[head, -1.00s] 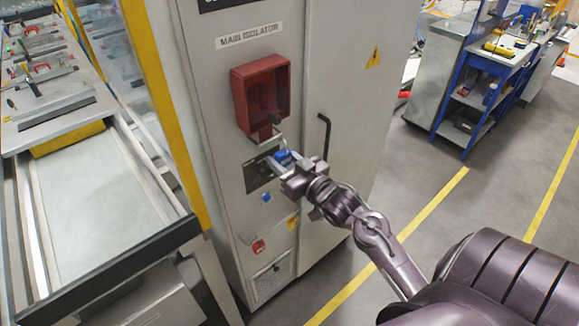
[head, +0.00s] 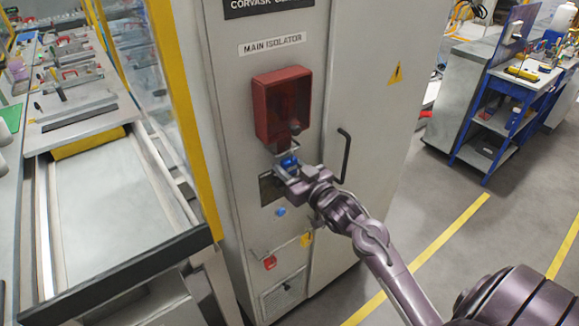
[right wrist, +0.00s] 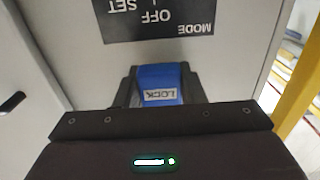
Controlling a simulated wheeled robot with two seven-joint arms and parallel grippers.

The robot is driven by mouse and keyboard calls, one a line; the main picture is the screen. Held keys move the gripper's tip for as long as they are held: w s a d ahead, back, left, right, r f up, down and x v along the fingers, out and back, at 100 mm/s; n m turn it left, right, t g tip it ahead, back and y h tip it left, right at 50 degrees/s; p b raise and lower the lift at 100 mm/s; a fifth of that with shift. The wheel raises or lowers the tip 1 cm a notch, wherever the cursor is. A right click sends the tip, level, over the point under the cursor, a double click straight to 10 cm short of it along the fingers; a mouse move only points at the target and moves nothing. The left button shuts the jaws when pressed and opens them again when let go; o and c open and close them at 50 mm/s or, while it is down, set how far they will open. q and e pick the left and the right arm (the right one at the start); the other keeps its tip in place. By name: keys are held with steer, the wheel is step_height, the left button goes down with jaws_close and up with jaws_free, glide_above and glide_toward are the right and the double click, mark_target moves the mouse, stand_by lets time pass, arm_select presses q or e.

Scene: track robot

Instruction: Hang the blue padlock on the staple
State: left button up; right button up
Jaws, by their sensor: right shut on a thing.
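The blue padlock (head: 288,161) is between the fingers of my right gripper (head: 290,166), just below a red box on the grey cabinet. Its thin metal shackle (head: 295,148) shows above the body, close under the box. In the right wrist view the padlock (right wrist: 160,88) has a "LOCK" label and sits between both dark fingers (right wrist: 160,92). The staple seems to be at the dark, small fitting (head: 281,146) under the box. I cannot tell whether the shackle is around it, touching it or apart. My left gripper is not in view.
The red box (head: 283,100) sticks out from the cabinet (head: 233,150) above the padlock. A black door handle (head: 345,155) is to the right. A yellow-posted machine (head: 185,110) stands left.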

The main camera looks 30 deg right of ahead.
steer(key=o, duration=1.1)
